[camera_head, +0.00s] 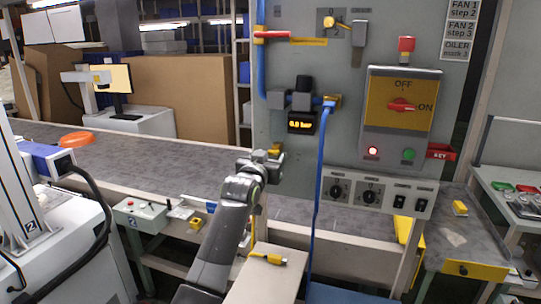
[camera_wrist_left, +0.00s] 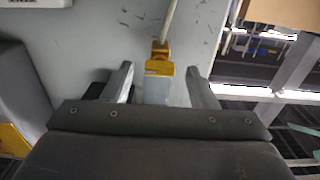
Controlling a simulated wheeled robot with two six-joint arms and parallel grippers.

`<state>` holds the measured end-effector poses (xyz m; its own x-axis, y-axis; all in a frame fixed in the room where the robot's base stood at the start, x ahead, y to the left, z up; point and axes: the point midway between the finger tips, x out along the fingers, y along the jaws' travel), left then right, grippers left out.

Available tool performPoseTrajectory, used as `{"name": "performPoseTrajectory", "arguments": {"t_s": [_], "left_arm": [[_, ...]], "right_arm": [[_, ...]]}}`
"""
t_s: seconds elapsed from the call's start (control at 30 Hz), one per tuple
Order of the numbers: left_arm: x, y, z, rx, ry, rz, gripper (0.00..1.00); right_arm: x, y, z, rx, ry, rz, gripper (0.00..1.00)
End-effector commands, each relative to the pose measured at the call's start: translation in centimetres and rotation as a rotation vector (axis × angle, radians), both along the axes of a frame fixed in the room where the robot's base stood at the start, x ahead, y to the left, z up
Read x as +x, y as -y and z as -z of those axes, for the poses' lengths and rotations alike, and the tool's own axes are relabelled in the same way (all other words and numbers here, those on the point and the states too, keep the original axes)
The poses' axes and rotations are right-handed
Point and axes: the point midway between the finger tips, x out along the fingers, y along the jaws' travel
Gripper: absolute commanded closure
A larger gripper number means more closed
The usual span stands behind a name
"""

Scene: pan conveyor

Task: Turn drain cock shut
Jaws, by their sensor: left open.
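A small yellow fitting, which looks like the drain cock (camera_head: 275,149), shows at the lower left edge of the grey control panel, just past my left gripper (camera_head: 265,168). In the left wrist view a yellow fitting (camera_wrist_left: 160,50) with a pale grey block (camera_wrist_left: 158,84) below it and a thin light rod above it lies between the fingers. My left gripper (camera_wrist_left: 160,85) is open, with one finger on each side of the block and gaps showing. Whether the cock's handle is turned cannot be told. My right gripper is not in view.
The grey panel (camera_head: 340,140) carries a gauge reading 0.0 bar (camera_head: 301,123), a red lever (camera_head: 275,35), a yellow switch plate (camera_head: 400,104) and knobs. A blue hose (camera_head: 319,180) hangs right of my left arm. A beige box (camera_head: 262,280) with a yellow fitting stands below.

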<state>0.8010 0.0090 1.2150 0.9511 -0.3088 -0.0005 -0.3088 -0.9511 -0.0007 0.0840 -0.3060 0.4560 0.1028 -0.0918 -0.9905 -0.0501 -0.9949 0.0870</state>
Motion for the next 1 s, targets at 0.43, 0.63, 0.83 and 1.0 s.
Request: {"name": "performPoseTrajectory", "arguments": {"t_s": [0.43, 0.63, 0.83, 1.0], "left_arm": [[0.66, 0.20, 0.01, -0.001, 0.000, 0.000, 0.47], [0.65, 0.20, 0.00, -0.001, 0.000, 0.000, 0.68], [0.64, 0.20, 0.00, -0.001, 0.000, 0.000, 0.92], [0.64, 0.20, -0.04, -0.010, -0.003, 0.000, 0.92]], "right_arm": [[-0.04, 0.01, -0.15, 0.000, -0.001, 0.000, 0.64], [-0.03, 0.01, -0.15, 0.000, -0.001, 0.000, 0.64], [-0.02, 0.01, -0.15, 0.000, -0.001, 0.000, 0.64], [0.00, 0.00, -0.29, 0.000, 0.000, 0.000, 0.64]]}}
